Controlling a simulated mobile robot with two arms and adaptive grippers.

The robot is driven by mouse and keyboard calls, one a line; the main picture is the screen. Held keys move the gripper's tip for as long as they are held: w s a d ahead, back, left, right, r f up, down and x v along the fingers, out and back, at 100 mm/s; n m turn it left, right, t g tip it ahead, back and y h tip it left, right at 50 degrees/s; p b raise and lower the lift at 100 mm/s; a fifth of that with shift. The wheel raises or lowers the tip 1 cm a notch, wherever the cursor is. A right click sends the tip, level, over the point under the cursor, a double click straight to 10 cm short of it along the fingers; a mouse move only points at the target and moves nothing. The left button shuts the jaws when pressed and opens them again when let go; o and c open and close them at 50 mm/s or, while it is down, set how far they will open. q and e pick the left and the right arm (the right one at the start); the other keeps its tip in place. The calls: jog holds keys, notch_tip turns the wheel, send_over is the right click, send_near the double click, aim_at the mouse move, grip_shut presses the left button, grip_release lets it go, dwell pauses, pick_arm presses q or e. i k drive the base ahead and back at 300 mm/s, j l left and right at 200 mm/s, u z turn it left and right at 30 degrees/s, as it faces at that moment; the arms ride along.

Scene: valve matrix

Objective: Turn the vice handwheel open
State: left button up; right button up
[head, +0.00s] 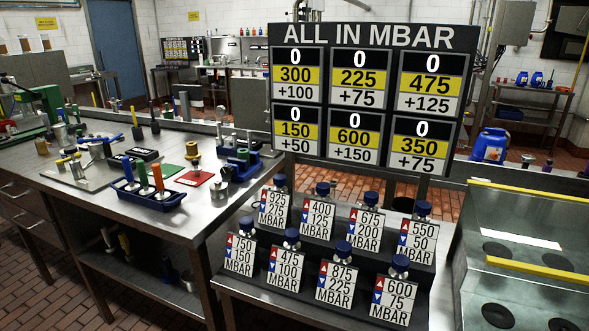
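I cannot pick out the vice handwheel with certainty. A small blue vice-like device (240,158) stands at the right end of the steel workbench (130,202); no handwheel can be made out on it at this size. A green machine (45,104) stands at the far left of the bench, partly cut off by the picture edge. Neither of my grippers shows in this view.
A blue tray (150,199) with coloured-handled tools lies near the bench's front edge. A black stepped rack holds blue-capped valves with number cards (338,284). Behind it stands a sign board (367,37). A metal trough (530,290) with yellow edges is at right.

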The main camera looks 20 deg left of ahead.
aim_at(227, 172)
jog(key=j+z, duration=0.35)
jog(key=k+j+z, duration=0.15)
jog(key=j+z, duration=0.2)
jog(key=j, duration=0.15)
jog(key=k+j+z, duration=0.15)
jog(key=j+z, duration=0.25)
jog(key=k+j+z, duration=0.2)
jog(key=j+z, duration=0.15)
jog(key=j, duration=0.1)
